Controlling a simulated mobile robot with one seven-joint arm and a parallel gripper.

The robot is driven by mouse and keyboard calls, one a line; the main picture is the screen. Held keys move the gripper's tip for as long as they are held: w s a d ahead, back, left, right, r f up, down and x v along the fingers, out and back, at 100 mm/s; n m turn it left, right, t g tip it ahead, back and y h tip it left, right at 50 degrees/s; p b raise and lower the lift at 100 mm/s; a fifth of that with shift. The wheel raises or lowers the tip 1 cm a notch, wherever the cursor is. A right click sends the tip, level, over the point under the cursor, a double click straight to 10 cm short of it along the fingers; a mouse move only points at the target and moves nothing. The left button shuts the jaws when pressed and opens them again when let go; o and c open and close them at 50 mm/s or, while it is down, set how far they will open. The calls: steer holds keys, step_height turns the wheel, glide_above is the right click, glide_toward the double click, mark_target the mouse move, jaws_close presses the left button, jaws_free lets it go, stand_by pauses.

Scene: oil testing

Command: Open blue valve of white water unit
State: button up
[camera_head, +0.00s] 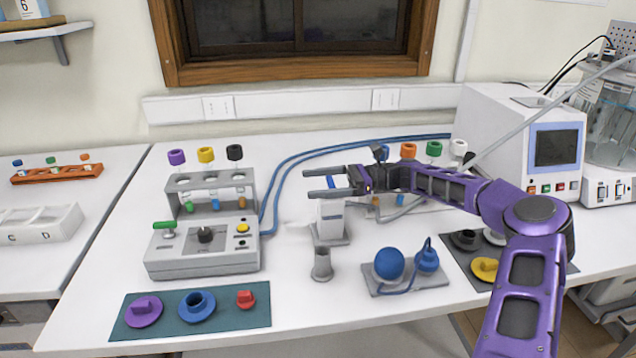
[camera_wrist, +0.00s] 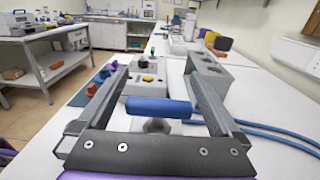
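My gripper (camera_head: 308,183) is open, with its two fingers pointing left above a small white unit (camera_head: 331,221) on the table. In the wrist view a blue bar-shaped valve handle (camera_wrist: 160,107) lies crosswise between the spread fingers of my gripper (camera_wrist: 151,68), close to the palm. Whether a finger touches the handle cannot be told.
A grey control box (camera_head: 203,254) with a green lever and a tube rack (camera_head: 212,184) stand to the left. A small grey cup (camera_head: 321,266) and a plate with a blue ball (camera_head: 389,263) are in front. A white machine (camera_head: 500,130) stands at the back right.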

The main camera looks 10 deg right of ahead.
steer(key=shift+d, duration=0.1)
steer(key=d+b, duration=0.1)
steer(key=d, duration=1.6)
steer(key=shift+d, duration=0.15)
steer(key=shift+w, duration=0.15)
